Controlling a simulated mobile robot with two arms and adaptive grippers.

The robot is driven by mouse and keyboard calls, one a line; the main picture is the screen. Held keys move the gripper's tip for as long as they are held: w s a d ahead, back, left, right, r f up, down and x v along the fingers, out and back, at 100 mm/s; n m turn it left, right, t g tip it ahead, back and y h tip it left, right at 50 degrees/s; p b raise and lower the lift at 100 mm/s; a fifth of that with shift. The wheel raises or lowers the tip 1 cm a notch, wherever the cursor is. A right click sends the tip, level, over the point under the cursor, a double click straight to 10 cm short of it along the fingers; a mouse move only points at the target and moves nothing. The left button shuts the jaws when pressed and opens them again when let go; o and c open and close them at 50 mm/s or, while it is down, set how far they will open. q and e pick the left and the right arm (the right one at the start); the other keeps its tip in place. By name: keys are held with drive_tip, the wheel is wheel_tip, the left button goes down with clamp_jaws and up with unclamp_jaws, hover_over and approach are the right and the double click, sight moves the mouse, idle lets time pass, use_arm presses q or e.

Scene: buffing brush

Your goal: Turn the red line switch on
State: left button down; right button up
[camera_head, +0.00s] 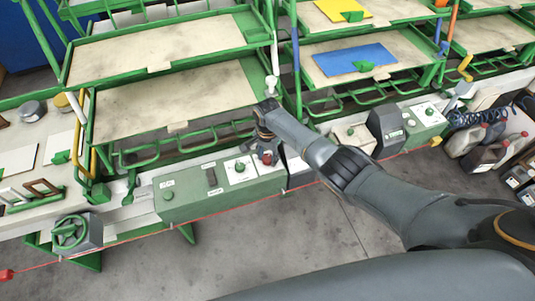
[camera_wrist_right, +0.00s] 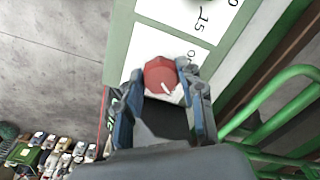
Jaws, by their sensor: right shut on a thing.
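The red line switch (camera_head: 267,157) is a round red knob on a white plate at the right end of a green control box (camera_head: 215,186). In the right wrist view the red knob (camera_wrist_right: 160,74) sits between the fingertips, with a small white mark near its lower edge. My right gripper (camera_head: 265,148) reaches down from above onto the switch and is shut on it. In the wrist view its two fingers (camera_wrist_right: 158,80) stand on either side of the knob. My left gripper is not in view.
Beside it on the box is a white dial plate (camera_head: 240,169) with a green knob. Green racks with beige shelves (camera_head: 175,100) rise behind. A thin red cord (camera_head: 150,232) runs along the front. A grey box with a green handwheel (camera_head: 75,233) stands at left. Grey floor in front is clear.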

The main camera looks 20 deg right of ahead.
sight(268, 158)
drive_tip(key=shift+w+r+m, duration=0.1)
drive_tip(key=shift+m, duration=0.4)
drive_tip(key=o, duration=1.2)
drive_tip(key=shift+c, duration=0.2)
wheel_tip(268, 158, up, 12)
